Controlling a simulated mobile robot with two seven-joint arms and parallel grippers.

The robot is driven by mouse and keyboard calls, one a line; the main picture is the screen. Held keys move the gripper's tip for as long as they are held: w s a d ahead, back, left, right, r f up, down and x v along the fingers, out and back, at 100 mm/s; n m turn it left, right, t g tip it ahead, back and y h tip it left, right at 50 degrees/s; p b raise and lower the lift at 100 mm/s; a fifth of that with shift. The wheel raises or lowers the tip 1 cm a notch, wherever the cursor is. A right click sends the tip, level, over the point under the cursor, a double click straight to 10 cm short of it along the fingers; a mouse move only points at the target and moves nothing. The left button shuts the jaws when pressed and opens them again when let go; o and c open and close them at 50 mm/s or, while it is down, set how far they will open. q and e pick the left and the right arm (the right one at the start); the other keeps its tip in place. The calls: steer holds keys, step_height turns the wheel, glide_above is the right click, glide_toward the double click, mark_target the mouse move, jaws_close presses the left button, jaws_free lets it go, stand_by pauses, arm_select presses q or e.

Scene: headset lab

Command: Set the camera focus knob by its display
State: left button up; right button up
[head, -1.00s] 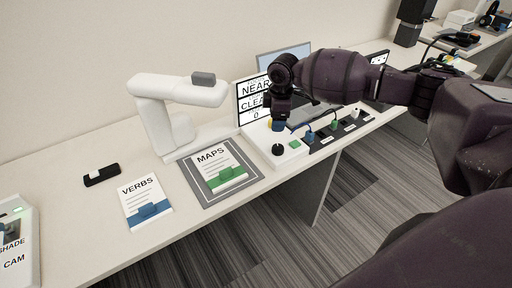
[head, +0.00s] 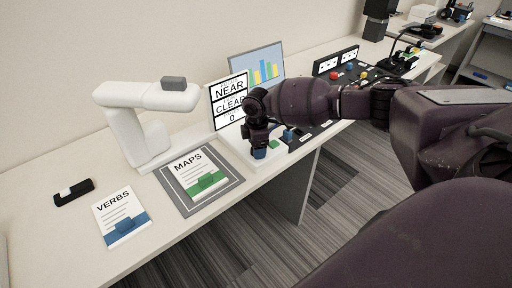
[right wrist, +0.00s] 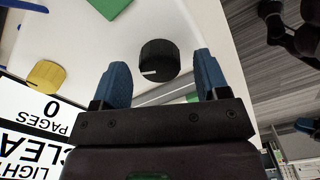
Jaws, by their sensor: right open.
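The white document camera (head: 140,128) stands on the desk with its arm and dark head reaching right. Its display (head: 229,101) reads "NEAR", "CLEAR" and "0". A white control box (head: 270,160) sits in front of the display. In the right wrist view the black knob (right wrist: 158,55) with a white mark and the yellow knob (right wrist: 45,75) show; the display (right wrist: 42,118) shows upside down there. My right gripper (head: 260,152) is open, pointing down over the box; its blue fingers (right wrist: 160,80) stand either side of the black knob, without clear contact. The knob is hidden in the head view.
The "MAPS" page (head: 202,168) lies on a grey mat (head: 236,180) left of the box. The "VERBS" page (head: 119,212) and a small black item (head: 74,192) lie further left.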

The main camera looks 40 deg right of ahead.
arm_select(q)
steer(key=shift+r, duration=0.1)
arm_select(e)
steer(key=shift+f, duration=0.3)
arm_select(q)
steer(key=shift+s, duration=0.1)
arm_select(e)
steer(key=shift+c, duration=0.3)
